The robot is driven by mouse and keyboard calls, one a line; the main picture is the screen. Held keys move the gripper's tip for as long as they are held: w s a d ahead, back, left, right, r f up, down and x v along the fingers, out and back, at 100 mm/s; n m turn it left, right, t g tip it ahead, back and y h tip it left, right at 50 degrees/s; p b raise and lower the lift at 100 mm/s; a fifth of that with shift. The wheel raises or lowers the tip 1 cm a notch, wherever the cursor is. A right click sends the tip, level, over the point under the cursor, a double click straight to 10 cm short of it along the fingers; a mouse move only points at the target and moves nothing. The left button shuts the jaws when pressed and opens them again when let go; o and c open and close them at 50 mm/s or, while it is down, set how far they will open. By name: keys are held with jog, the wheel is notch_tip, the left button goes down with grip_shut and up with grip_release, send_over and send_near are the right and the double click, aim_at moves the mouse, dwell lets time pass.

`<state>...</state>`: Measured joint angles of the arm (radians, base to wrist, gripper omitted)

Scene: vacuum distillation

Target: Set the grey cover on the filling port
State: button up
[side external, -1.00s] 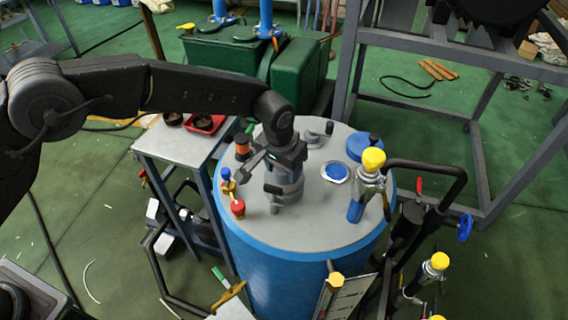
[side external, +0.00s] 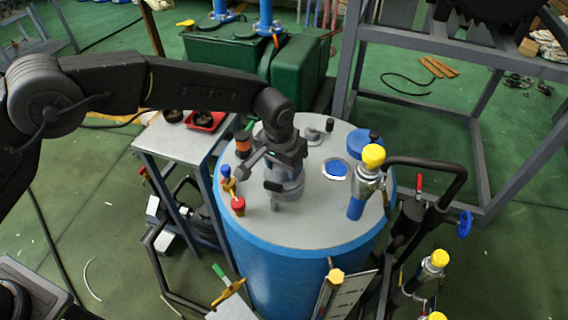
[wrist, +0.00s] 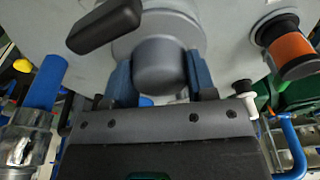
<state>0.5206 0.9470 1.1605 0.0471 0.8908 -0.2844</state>
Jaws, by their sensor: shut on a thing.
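On the tank top (side external: 315,215) stand a blue-centred round fitting (side external: 335,170), a blue cap (side external: 364,146), a yellow-topped valve (side external: 372,165), an orange-banded fitting (side external: 242,142) and a red-topped fitting (side external: 238,205). A side table (side external: 180,145) stands left.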

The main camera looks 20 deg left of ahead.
jog(key=shift+f, duration=0.6)
dwell(1.1)
jog(key=o, duration=1.5)
jog(key=shift+r, duration=0.1)
jog(key=shift+r, duration=3.45)
